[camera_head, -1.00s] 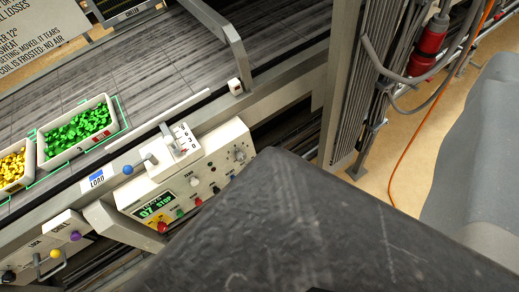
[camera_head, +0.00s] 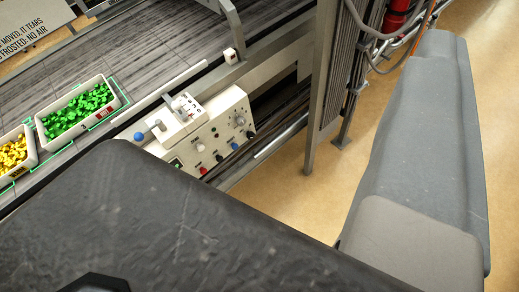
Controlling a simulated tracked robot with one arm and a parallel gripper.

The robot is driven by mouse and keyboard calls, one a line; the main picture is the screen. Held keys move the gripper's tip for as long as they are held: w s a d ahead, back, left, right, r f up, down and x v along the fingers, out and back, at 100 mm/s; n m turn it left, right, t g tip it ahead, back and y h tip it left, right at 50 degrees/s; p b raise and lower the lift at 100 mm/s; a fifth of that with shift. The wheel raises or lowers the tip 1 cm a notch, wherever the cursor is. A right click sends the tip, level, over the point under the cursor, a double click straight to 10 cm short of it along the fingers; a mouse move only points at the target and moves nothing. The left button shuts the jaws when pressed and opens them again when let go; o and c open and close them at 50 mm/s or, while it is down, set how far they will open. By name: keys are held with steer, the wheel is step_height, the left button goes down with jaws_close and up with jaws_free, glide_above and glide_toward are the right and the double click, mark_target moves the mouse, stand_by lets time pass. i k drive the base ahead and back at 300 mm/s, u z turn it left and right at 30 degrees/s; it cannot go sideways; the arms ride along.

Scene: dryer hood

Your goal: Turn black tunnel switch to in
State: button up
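The cream control panel (camera_head: 226,125) hangs on the front rail of the conveyor, upper middle of the view. Its lower row shows a red knob (camera_head: 203,171), a black knob (camera_head: 220,158), a blue knob (camera_head: 235,146) and another black knob (camera_head: 250,135) at the right end. The labels are too small to read, so I cannot tell which black one is the tunnel switch or how it is set. A large dark block, seemingly part of my arm, fills the lower left and hides the panel's lower-left corner. My gripper's fingers are not in view.
A tray of green pieces (camera_head: 78,112) and a tray of yellow pieces (camera_head: 14,158) stand on the conveyor (camera_head: 140,60). A blue-knobbed lever (camera_head: 139,136) is left of the panel. A metal post (camera_head: 322,90) stands right of it. Tan floor (camera_head: 280,190) is open below.

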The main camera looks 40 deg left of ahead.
mark_target(251, 135)
steer(key=u, duration=0.2)
steer(key=i, duration=0.85)
steer(key=z, duration=0.1)
